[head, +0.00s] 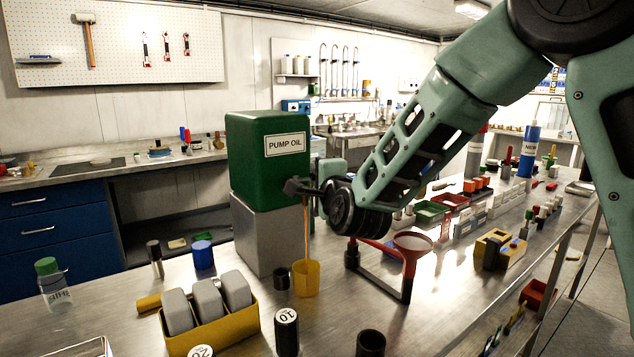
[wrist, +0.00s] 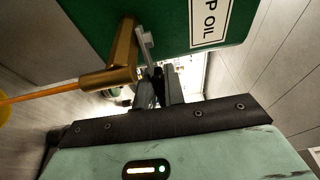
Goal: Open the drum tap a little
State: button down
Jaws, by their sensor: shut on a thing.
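The green drum (head: 268,180), labelled PUMP OIL, stands on a grey block; its green side also shows in the wrist view (wrist: 165,20). The brass tap (wrist: 122,58) sticks out of the drum, with a small grey lever (wrist: 145,42) on it. My gripper (wrist: 157,78) is shut on the lever; in the head view my gripper (head: 298,187) is at the drum's front right edge and hides most of the tap. A thin orange stream of oil (head: 306,235) runs from the spout into the yellow cup (head: 306,279) below. The stream also shows in the wrist view (wrist: 45,95).
A small dark cup (head: 281,278) stands close left of the yellow cup. A yellow tray (head: 215,331) with grey blocks and a black cylinder (head: 286,331) are in front.

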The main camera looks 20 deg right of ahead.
jog(key=c, duration=1.5)
grip_release()
jog(key=shift+s+d+b, duration=0.15)
jog(key=shift+s+b, duration=4.1)
jog(key=shift+s, duration=4.5)
